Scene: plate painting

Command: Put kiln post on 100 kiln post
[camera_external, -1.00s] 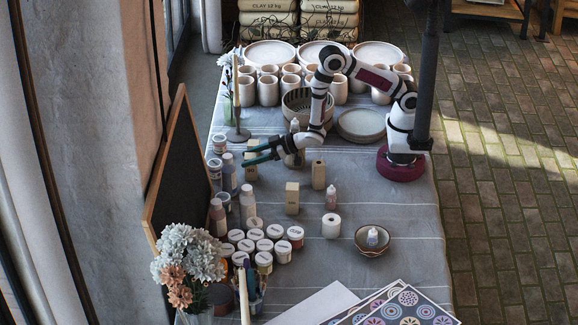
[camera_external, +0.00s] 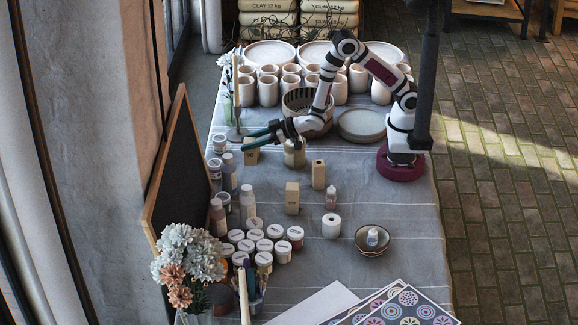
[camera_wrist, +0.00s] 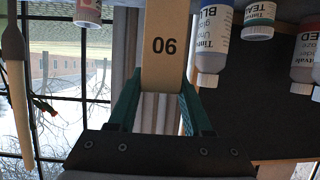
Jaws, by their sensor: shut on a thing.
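My gripper (camera_external: 250,139) is shut on a tan rectangular kiln post (camera_external: 251,156). The post hangs upright between the fingers, above the cloth. In the wrist view, which is upside down, the fingers (camera_wrist: 160,112) grip the post (camera_wrist: 164,60); its black number looks like "06" there, so 90 the right way up. Two other tan posts stand upright on the cloth: one (camera_external: 292,198) in front of the gripper to the right, and one (camera_external: 318,174) with a dark hole in its top. I cannot read a number on either, so cannot tell which is 100.
Paint bottles (camera_external: 229,173) stand left of the posts, and several lidded jars (camera_external: 275,232) in front. A pale pot (camera_external: 295,153) stands under the wrist. A white roll (camera_external: 331,226) and a bowl (camera_external: 372,240) are to the right. Cloth between is clear.

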